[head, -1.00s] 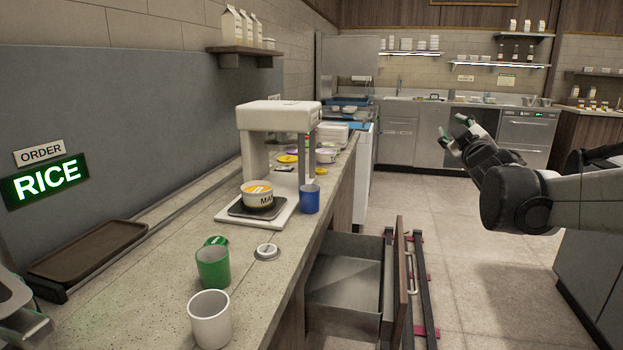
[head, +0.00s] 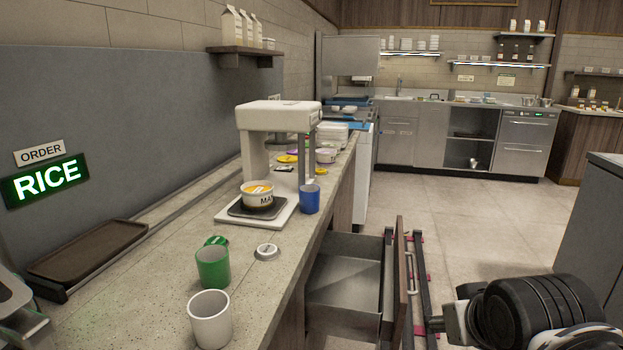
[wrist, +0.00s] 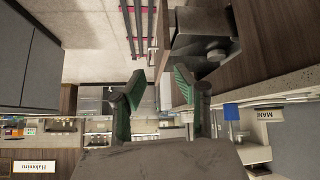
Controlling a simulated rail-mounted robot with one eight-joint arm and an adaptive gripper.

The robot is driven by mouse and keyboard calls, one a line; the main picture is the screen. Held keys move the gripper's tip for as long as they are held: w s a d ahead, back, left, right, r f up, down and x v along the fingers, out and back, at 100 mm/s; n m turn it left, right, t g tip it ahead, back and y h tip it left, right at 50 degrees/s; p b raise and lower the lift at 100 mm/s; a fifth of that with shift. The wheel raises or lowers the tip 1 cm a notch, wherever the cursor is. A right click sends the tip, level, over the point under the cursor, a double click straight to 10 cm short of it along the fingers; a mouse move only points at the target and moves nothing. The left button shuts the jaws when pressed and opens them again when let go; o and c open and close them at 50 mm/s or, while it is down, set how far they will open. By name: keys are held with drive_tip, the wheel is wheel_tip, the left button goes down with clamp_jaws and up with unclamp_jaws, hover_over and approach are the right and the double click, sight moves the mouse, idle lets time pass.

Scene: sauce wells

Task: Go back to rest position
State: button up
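My gripper (wrist: 160,83) is open and empty in the wrist view, its two green-padded fingers apart with only the room showing between them. In the head view my arm is at the lower right, low over the floor to the right of the open drawer (head: 345,283); the gripper's fingers are hardly visible there. The gripper is clear of the counter (head: 165,255) and touches nothing that I can see.
The drawer sticks out from the counter, left of my arm. On the counter stand a green cup (head: 212,268), a white cup (head: 210,320), a blue cup (head: 310,199) and a bowl (head: 257,194) under a dispenser (head: 279,115). Floor (head: 470,222) is open beyond.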

drive_tip(key=s+a+f+g, duration=0.1)
drive_tip(key=s+a+f, duration=0.15)
drive_tip(key=s, duration=0.25)
wheel_tip(320, 180, up, 16)
drive_tip(key=p, duration=1.6)
drive_tip(key=shift+w+d+y+p, duration=0.15)
drive_tip(key=shift+w+y+p, duration=0.05)
drive_tip(key=shift+y+p, duration=0.2)
drive_tip(key=shift+f, duration=0.15)
drive_tip(key=o, duration=0.9)
